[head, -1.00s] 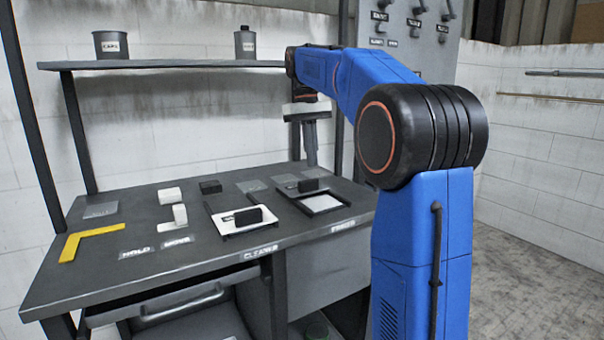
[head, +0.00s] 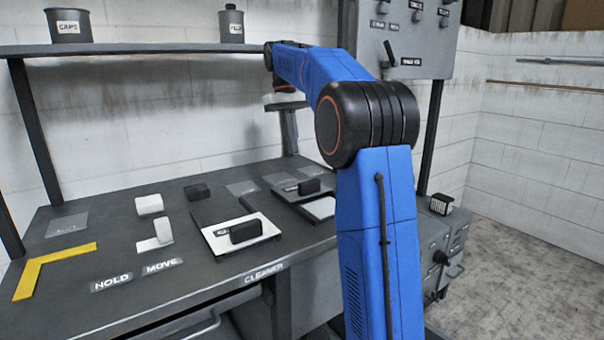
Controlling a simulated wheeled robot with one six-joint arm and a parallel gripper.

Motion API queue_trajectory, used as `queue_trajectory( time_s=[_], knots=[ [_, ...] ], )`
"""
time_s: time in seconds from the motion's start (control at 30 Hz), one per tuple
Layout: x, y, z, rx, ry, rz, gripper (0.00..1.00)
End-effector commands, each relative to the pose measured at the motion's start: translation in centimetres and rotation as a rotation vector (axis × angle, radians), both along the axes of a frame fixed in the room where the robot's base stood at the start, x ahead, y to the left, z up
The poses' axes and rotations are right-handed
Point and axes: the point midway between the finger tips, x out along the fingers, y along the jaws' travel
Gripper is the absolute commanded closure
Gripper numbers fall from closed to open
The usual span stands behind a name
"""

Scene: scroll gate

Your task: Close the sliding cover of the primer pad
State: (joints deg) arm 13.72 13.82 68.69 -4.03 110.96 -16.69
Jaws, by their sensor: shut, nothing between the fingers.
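The right-hand pad (head: 320,208) is a pale pad in a dark tray on the bench; it shows partly uncovered at its near end. Its sliding cover, a dark plate with a black block handle (head: 309,187), sits toward the far end. My arm hides the label and part of the bench in front of it. My gripper (head: 283,100) hangs above and behind this pad, apart from it, partly hidden by my arm; it is shut and empty. Its fingertips do not show clearly.
A similar pad unit with a white plate and black handle (head: 245,231) stands left, behind the CLEANER label (head: 264,272). A shelf (head: 150,48) crosses above the bench.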

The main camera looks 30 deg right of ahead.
Motion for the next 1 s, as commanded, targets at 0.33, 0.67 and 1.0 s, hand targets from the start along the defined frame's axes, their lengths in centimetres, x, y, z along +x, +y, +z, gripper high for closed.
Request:
queue_trajectory(
  time_s=[0.33, 0.67, 1.0],
  knots=[
    [-1.6, 0.0, -5.9, 0.001, 0.003, -0.001, 1.00],
    [-4.7, -0.2, -7.8, 0.000, -0.001, -0.001, 1.00],
    [-6.0, -0.2, -7.9, 0.000, 0.000, -0.001, 1.00]
  ],
)
